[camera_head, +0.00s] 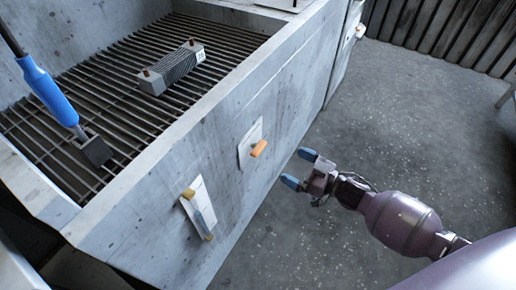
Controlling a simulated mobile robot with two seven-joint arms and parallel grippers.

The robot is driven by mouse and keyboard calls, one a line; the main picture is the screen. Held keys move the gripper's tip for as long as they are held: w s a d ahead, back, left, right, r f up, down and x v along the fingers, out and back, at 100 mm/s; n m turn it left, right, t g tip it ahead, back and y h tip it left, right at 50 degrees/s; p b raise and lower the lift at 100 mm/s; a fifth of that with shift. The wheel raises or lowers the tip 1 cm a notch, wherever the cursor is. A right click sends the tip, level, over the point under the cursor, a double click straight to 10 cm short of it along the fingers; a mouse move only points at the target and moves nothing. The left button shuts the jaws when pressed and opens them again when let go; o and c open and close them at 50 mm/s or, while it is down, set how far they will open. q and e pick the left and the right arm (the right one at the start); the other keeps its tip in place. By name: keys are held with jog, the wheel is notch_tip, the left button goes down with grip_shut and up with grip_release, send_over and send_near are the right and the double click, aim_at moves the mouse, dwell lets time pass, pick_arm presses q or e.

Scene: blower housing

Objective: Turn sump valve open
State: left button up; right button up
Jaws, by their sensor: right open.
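Two small pale plates with levers are fixed to the front wall of the grey basin. One has an orange lever (258,149), sticking out to the right of its plate. The other has a grey lever (204,221) with a yellow piece at its upper end, slanting down along its plate. I cannot tell which is the sump valve. My right gripper (299,169) is open and empty, with blue fingertips. It is to the right of the orange lever, apart from it. My left gripper is not in view.
The basin (290,62) has a slatted grate (110,75) inside. A grey finned block (171,68) lies on the grate. A blue-handled tool (48,92) leans at the left, its dark head on the grate. The concrete floor (400,120) to the right is clear.

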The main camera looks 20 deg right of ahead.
aim_at(263, 149)
jog(key=shift+y, duration=0.3)
jog(key=x, duration=0.3)
jog(key=b+x, duration=0.1)
jog(key=x, duration=0.2)
jog(key=b+x, duration=0.1)
jog(key=x, duration=0.3)
jog(key=shift+w+f, duration=0.2)
jog(key=shift+f, duration=0.05)
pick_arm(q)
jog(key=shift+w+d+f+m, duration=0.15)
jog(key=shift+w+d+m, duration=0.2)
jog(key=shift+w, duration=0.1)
pick_arm(e)
jog(key=shift+w+a+r, duration=0.15)
jog(key=shift+w+a, duration=0.15)
jog(key=shift+w, duration=0.2)
jog(key=shift+c, duration=0.2)
jog(key=c, duration=0.9)
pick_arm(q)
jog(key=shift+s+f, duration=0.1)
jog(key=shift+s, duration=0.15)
